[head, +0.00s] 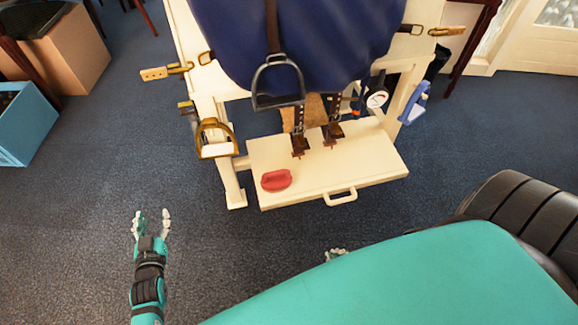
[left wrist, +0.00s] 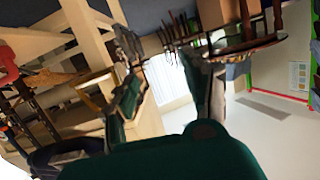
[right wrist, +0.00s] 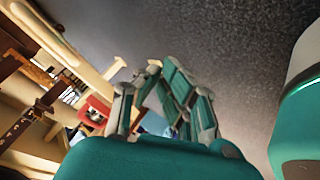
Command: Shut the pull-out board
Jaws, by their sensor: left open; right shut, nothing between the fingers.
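The cream pull-out board (head: 330,172) juts toward me from the low front of the wooden saddle stand. A cream handle (head: 341,197) sits on its front edge. A red rounded object (head: 276,180) lies on the board's left part; red also shows in the right wrist view (right wrist: 95,110). My left gripper (head: 151,222) is open and empty over the floor, left of the board and apart from it. My right gripper (head: 336,253) is shut and empty, nearer me than the handle and apart from it.
A dark blue saddle piece (head: 300,35) hangs above the board with a dark stirrup (head: 278,82). A brass stirrup (head: 215,140) hangs at the stand's left. Dark straps (head: 332,130) end over the board's back. A gauge (head: 377,98) hangs right. The carpet in front is clear.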

